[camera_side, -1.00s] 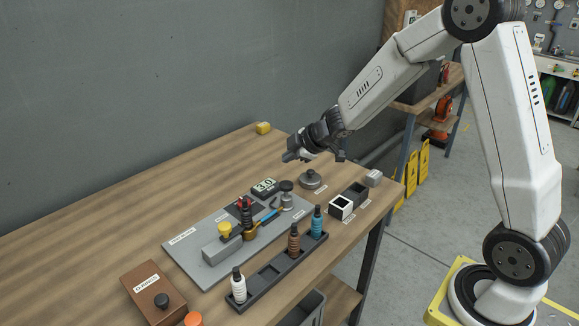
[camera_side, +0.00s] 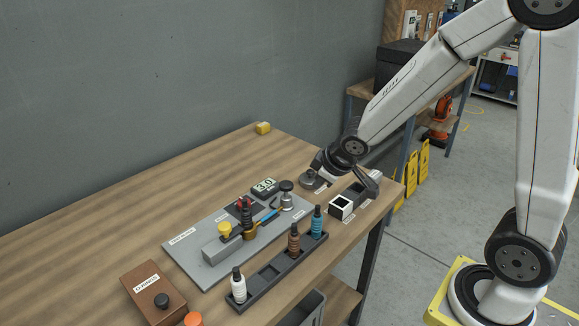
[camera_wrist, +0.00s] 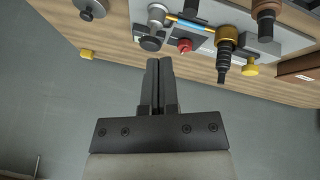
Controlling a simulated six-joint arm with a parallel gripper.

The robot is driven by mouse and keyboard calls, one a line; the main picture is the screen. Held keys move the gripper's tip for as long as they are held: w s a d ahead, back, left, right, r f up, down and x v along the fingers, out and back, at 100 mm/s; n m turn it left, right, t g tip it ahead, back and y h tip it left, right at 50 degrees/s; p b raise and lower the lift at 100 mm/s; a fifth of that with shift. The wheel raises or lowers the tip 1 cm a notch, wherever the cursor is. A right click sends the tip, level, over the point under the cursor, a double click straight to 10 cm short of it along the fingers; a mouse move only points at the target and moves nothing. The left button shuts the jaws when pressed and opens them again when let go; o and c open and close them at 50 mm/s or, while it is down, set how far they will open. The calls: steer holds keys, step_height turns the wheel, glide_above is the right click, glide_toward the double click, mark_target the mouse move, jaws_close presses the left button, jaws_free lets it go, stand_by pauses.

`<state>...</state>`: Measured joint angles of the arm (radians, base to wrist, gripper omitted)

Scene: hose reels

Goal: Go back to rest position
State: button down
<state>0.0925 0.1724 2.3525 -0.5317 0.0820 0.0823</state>
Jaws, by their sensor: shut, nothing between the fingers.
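My gripper (camera_wrist: 159,64) shows in the wrist view with its two dark fingers together and nothing between them. It is apart from the bench objects, which lie beyond the fingertips. In the side view my arm's dark wrist hangs over the right end of the wooden table (camera_side: 110,222), above the round grey knobbed piece (camera_side: 309,180) and the small boxes; the fingers are hard to make out there. The grey board (camera_side: 195,250) carries a yellow-knobbed block (camera_side: 224,230), a dark and brass fitting and a blue-handled tool.
A dark rack (camera_side: 267,285) holds a white bottle (camera_side: 238,286), a brown bottle (camera_side: 294,240) and a blue bottle (camera_side: 317,222). A brown box (camera_side: 150,285) stands front left. A yellow block (camera_side: 263,128) lies at the back edge. The grey wall is behind; the left table is clear.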

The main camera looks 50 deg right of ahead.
steer(key=s+a+f+m+g+y, duration=0.1)
steer(key=s+a+f+m+g, duration=0.1)
steer(key=s, duration=0.9)
steer(key=shift+s+a+m+g, duration=0.15)
steer(key=shift+a+m+g, duration=0.65)
steer(key=shift+a+m, duration=0.3)
